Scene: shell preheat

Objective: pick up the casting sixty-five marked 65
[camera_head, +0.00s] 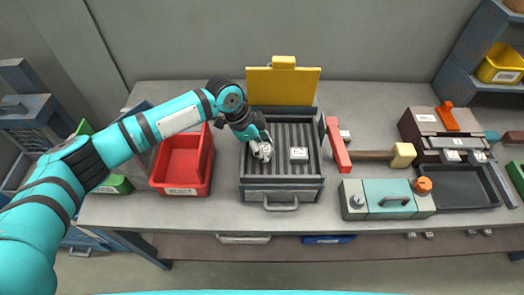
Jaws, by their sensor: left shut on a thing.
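My left gripper (262,145) reaches over the grey ribbed heater tray (281,192) from the left. It is shut on a small pale casting (263,152) at the tray's left side. The number on this held casting cannot be read. Another small casting (299,154) with a white label lies on the ribs to the right of the gripper, apart from it; its mark is too small to read surely. The gripper hides part of the held casting, and I cannot tell whether that casting still touches the ribs. My right gripper is not in view.
A yellow lid (283,87) stands upright behind the tray. A red bin (183,163) is left of it. A red-headed mallet (338,147), a teal control box (388,197) and a dark tray (456,187) are to the right. Bare bench shows behind the mallet.

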